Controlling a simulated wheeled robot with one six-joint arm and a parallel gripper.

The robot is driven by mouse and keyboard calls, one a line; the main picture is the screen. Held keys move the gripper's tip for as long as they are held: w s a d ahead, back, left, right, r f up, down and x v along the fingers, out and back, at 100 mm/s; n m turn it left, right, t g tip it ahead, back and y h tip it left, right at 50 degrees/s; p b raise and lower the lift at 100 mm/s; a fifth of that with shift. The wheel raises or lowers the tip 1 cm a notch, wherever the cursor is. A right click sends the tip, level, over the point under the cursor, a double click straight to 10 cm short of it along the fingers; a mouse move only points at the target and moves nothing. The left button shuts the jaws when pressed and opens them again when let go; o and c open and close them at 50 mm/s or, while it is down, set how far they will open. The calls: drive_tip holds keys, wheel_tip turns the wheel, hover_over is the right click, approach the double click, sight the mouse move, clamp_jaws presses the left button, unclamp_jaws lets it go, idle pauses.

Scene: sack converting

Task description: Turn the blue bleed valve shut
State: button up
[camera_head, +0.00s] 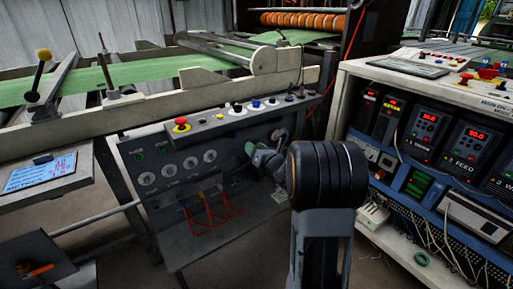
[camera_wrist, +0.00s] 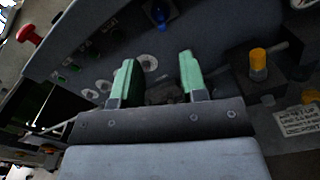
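A blue knob (camera_wrist: 159,13) stands out from the dark grey panel at the top of the wrist view, and I take it to be the bleed valve. My gripper (camera_wrist: 158,78) is below it in that view, its two green fingers apart with nothing held. The knob is clear of both fingers. In the head view my gripper (camera_head: 254,152) is in front of the right part of the grey control panel (camera_head: 160,155), partly hidden by my own arm. I cannot make out the valve for certain there.
A yellow knob (camera_wrist: 258,62) is to the right of my fingers, with a white label (camera_wrist: 298,121) below it. A red mushroom button (camera_wrist: 31,26) is at upper left. Red hoses (camera_head: 205,222) hang low on the panel. A cabinet with lit displays (camera_head: 428,125) stands at right.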

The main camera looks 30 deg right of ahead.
drive_tip(key=shift+s, duration=0.4)
